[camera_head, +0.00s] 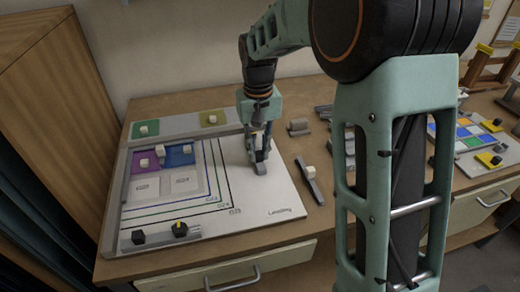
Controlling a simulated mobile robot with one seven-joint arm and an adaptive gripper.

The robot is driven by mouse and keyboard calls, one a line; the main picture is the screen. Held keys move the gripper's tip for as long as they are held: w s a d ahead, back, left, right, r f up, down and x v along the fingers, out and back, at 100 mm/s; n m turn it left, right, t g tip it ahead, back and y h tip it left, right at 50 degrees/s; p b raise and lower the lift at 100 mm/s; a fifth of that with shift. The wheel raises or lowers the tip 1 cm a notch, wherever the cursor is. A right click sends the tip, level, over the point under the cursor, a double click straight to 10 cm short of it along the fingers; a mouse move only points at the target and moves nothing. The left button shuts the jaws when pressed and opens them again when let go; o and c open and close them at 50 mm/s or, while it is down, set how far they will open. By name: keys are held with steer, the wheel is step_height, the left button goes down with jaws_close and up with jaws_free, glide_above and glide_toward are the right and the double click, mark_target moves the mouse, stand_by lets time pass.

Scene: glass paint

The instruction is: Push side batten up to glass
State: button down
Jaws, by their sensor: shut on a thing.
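My gripper (260,165) is low over the right part of the white board (262,212), its fingers pointing down. It is shut on a small, mostly hidden grey piece; I cannot tell whether this is the side batten. Coloured glass tiles, purple (145,162) and blue (181,156), lie at the board's upper left, left of my gripper and apart from it. Two pale tiles (166,186) lie below them. A dark narrow bar with a white knob (310,173) lies on the table right of the board.
Grey strips edge the board at its back and left. A grey block (298,127) and several dark bars (342,135) lie to the right.

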steer(key=s+a, duration=0.1)
steer(key=a, duration=0.4)
steer(key=s+a+p, duration=0.1)
steer(key=a, duration=0.4)
steer(key=s+a+p, duration=0.1)
steer(key=a, duration=0.4)
steer(key=shift+a, duration=0.4)
steer(key=c, duration=1.8)
jaws_free()
steer(key=shift+c, duration=0.2)
step_height(320, 180, up, 12)
steer(key=shift+r, duration=0.1)
